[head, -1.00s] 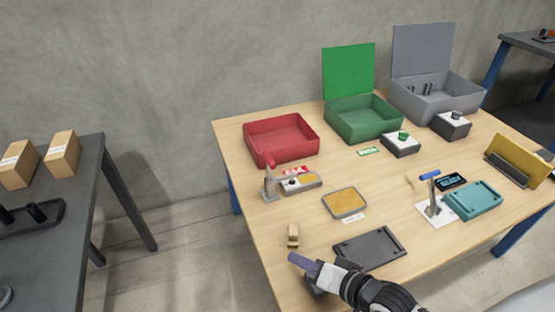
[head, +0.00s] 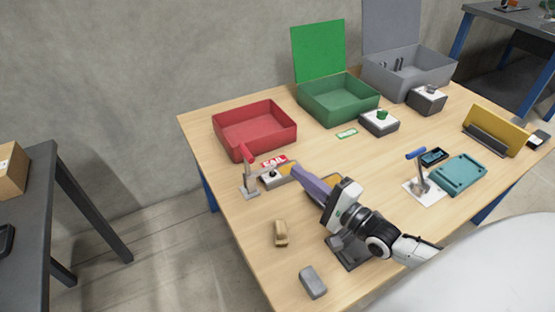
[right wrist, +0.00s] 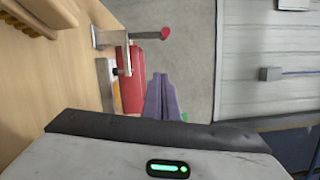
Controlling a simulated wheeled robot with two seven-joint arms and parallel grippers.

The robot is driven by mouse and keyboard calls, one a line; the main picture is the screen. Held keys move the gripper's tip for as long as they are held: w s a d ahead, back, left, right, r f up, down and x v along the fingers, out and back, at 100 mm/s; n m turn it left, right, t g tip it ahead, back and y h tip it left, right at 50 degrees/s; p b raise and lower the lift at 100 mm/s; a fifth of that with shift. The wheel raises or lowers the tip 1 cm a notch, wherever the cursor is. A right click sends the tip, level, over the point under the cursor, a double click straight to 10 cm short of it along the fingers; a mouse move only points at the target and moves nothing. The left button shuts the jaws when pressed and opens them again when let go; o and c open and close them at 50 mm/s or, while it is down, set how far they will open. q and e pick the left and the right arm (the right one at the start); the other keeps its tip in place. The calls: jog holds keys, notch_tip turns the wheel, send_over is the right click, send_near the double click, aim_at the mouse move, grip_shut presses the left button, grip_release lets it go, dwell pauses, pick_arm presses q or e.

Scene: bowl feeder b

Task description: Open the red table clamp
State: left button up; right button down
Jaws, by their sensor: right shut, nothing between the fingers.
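The red table clamp (head: 250,180) stands near the table's left edge, in front of the red bin. Its red handle (head: 247,154) points up and leans slightly left, and its metal arm reaches right over a small grey fixture (head: 278,174). In the right wrist view the clamp (right wrist: 118,38) lies beyond my fingers, with its red handle tip (right wrist: 165,33) pointing right. My right gripper (head: 297,173) is shut and empty, its purple fingers above the table to the right of the clamp and apart from it. My left gripper is not in view.
A red bin (head: 227,139) stands behind the clamp, with a green lidded bin (head: 340,106) beside it. A wooden block (head: 281,233) and a grey block (head: 313,282) lie at the front left. A blue-handled clamp (head: 418,172) stands to the right.

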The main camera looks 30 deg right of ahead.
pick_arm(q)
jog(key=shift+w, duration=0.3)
pick_arm(e)
jog(key=w+a+r, duration=0.1)
jog(key=w+a, duration=0.4)
jog(key=w, duration=0.4)
jog(key=shift+w+a, duration=0.25)
jog(key=shift+a, duration=0.1)
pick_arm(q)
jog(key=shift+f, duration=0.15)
pick_arm(e)
jog(key=shift+r, duration=0.1)
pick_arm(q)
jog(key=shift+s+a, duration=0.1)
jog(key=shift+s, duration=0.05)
pick_arm(e)
jog(key=shift+r, duration=0.1)
